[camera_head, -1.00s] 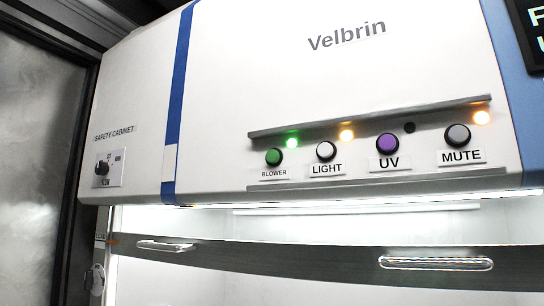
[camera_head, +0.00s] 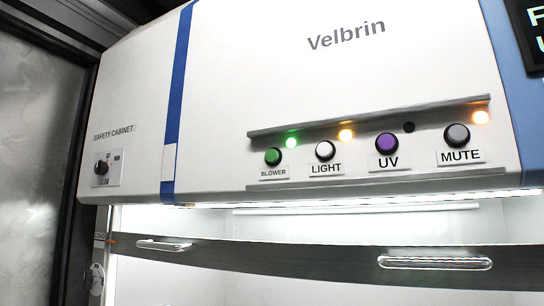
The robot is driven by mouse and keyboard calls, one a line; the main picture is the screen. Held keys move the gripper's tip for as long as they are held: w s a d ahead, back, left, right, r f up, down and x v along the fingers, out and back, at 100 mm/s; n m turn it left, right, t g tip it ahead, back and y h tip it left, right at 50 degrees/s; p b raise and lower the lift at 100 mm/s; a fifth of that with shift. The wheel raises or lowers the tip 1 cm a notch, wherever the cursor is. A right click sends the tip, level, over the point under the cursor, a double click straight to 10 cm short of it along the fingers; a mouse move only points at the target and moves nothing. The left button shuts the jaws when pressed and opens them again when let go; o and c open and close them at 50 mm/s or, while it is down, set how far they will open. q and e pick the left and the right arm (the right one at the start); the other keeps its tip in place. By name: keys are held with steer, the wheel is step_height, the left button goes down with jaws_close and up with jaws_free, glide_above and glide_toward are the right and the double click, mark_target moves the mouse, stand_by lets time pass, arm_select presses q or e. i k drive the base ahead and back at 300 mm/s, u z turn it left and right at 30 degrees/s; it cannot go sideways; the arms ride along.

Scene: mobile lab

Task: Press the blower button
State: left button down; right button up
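The blower button (camera_head: 273,157) is a round green button in a black ring on the white front panel of the safety cabinet (camera_head: 270,80). It is the leftmost of the row, with a "BLOWER" label (camera_head: 273,174) below it. A small green lamp (camera_head: 292,142) glows at its upper right. Neither of my grippers shows in the head view, and nothing touches the button.
To the right sit the light button (camera_head: 325,150), the UV button (camera_head: 387,144) and the mute button (camera_head: 457,135). A rotary knob (camera_head: 101,168) is at the far left. Handles (camera_head: 434,263) line the dark sash bar below. The space before the panel looks clear.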

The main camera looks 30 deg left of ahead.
mark_target(271, 155)
steer(key=z, duration=1.75)
steer(key=k, duration=0.35)
steer(key=u, duration=1.3)
